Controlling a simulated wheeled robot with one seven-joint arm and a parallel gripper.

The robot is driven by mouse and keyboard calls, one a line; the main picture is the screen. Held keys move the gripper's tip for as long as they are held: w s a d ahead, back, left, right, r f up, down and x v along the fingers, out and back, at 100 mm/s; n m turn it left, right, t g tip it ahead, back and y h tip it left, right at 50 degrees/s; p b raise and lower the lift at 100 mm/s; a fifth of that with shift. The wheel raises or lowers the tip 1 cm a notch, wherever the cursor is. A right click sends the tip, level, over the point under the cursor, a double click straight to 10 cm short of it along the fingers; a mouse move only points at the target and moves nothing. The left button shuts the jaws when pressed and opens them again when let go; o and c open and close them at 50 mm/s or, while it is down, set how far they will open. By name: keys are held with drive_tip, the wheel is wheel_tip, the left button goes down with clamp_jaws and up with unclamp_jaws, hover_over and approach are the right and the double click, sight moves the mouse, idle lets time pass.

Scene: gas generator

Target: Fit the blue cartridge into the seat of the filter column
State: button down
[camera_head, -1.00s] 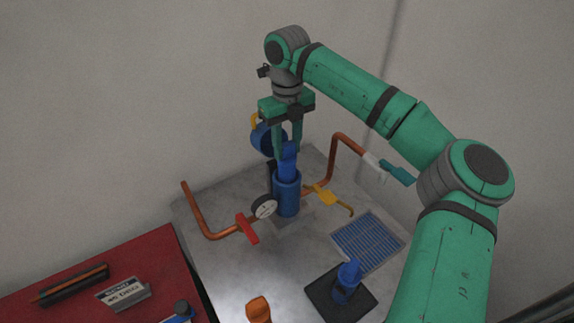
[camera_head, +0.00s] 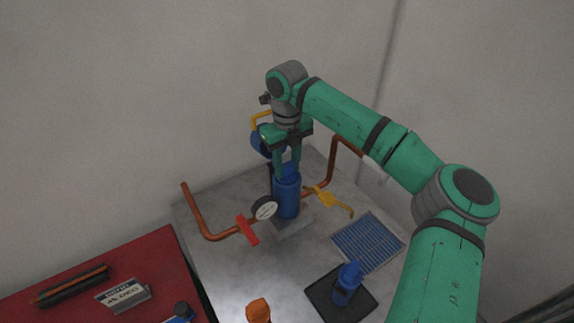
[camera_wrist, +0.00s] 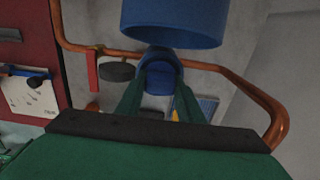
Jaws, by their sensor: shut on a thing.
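The filter column (camera_head: 286,198) is an upright blue cylinder on the metal plate, around the middle of the head view. My gripper (camera_head: 287,173) points straight down over it, with its fingertips at about the column's rim. It is shut on the blue cartridge (camera_head: 289,168), whose upper part shows between the fingers. The cartridge's lower part is hidden, apparently inside the column's mouth; I cannot tell whether it rests on the seat. In the wrist view the cartridge (camera_wrist: 158,78) lies between the two green fingers.
A large blue cap (camera_wrist: 175,22) hangs close beside my gripper, behind it in the head view. Copper pipes (camera_head: 207,228), a gauge (camera_head: 264,208), a red handle (camera_head: 247,230) and a yellow handle (camera_head: 330,198) surround the column.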

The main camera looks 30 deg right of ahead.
drive_tip(key=c, duration=1.2)
unclamp_jaws()
wheel_tip(320, 180, up, 12)
drive_tip(key=shift+r, duration=0.15)
